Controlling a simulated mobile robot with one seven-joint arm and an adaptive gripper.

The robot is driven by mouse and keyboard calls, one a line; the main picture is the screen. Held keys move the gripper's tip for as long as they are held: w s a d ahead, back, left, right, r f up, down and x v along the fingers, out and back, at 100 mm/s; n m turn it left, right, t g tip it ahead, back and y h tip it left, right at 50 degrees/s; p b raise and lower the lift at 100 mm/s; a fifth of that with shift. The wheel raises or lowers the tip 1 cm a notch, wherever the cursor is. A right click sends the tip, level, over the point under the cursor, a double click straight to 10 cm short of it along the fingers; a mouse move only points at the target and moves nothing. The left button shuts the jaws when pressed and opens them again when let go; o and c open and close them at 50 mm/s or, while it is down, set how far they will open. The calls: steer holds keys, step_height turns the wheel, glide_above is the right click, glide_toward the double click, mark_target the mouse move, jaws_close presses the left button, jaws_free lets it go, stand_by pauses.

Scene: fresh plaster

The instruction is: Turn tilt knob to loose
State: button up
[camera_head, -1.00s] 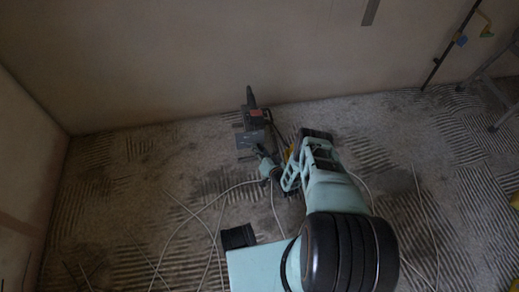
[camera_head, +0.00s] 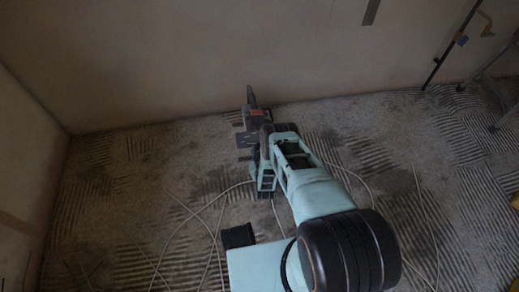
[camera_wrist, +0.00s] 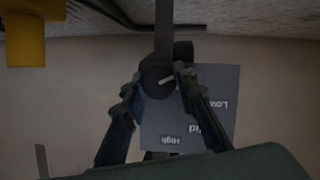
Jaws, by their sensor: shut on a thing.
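A dark round knob (camera_wrist: 156,72) with a short white pointer line sits on a dark device in the wrist view. The pointer lies nearly level in the picture, tilted slightly. Behind it a grey plate (camera_wrist: 222,82) carries the words Low, Mid and High, upside down. In the head view the device (camera_head: 254,97) stands near the wall, its grey plate (camera_head: 245,138) partly hidden by my arm. My gripper (camera_wrist: 160,84) has one finger on each side of the knob and is shut on it. No "loose" label is readable.
A yellow object (camera_wrist: 24,42) fills the upper left of the wrist view. Thin pale cables (camera_head: 205,222) lie across the ridged floor. The wall (camera_head: 180,70) rises right behind the device. A ladder-like frame (camera_head: 500,105) stands at the far right.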

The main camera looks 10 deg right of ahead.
mark_target(259, 147)
steer(key=shift+n+h, duration=0.8)
steer(key=shift+n, duration=0.4)
steer(key=o, duration=1.2)
steer(key=shift+c, duration=0.2)
steer(key=shift+r, duration=5)
